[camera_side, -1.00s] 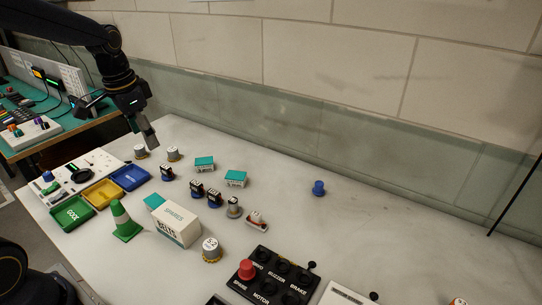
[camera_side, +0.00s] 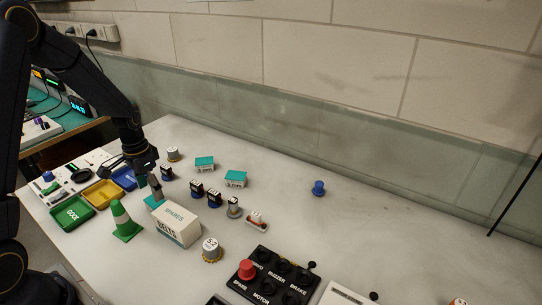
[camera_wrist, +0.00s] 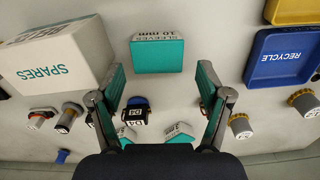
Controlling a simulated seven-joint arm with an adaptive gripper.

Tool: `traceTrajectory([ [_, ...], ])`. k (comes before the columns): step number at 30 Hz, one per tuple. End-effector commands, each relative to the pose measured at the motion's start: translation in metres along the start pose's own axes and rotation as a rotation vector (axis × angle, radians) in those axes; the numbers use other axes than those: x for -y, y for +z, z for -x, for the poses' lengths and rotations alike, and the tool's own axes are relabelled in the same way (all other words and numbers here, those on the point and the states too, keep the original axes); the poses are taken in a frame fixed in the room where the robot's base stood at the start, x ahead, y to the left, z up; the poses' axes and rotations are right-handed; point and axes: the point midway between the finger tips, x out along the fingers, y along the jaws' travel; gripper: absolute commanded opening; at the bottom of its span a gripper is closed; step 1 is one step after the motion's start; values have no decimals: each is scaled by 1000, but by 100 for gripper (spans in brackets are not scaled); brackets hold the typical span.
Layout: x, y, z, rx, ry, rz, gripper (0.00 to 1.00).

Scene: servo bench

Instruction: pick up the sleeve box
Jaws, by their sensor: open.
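The sleeve box (camera_wrist: 157,54) is a small teal box with a white face lettered "SLEEVES 10 mm". In the side view, its teal top (camera_side: 154,201) shows beside the white box, partly hidden by a finger. My gripper (camera_wrist: 161,75) is open and empty, with the sleeve box beyond the fingertips and between their lines in the wrist view. In the side view, my gripper (camera_side: 149,187) is low over the bench, close to the sleeve box. I cannot tell whether a finger touches it.
A white SPARES/BELTS box (camera_side: 177,226) stands close beside the sleeve box. A green cone (camera_side: 123,224) and green (camera_side: 72,213), yellow (camera_side: 103,194) and blue (camera_wrist: 292,57) trays are near. Several small parts stand around. The bench's right back is mostly clear.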

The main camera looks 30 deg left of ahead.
Motion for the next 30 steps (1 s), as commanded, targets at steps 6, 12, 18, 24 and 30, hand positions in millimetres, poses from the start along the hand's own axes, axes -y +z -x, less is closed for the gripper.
traceTrajectory([
  [6, -4, 0, -32, 5, 3, -1, 77],
  [12, -4, -1, -50, 2, 1, 0, 77],
  [18, -3, -2, -50, 0, 0, 0, 77],
  [24, -3, -1, -50, 0, 0, 0, 57],
  [30, -3, -1, -50, 1, 0, 0, 36],
])
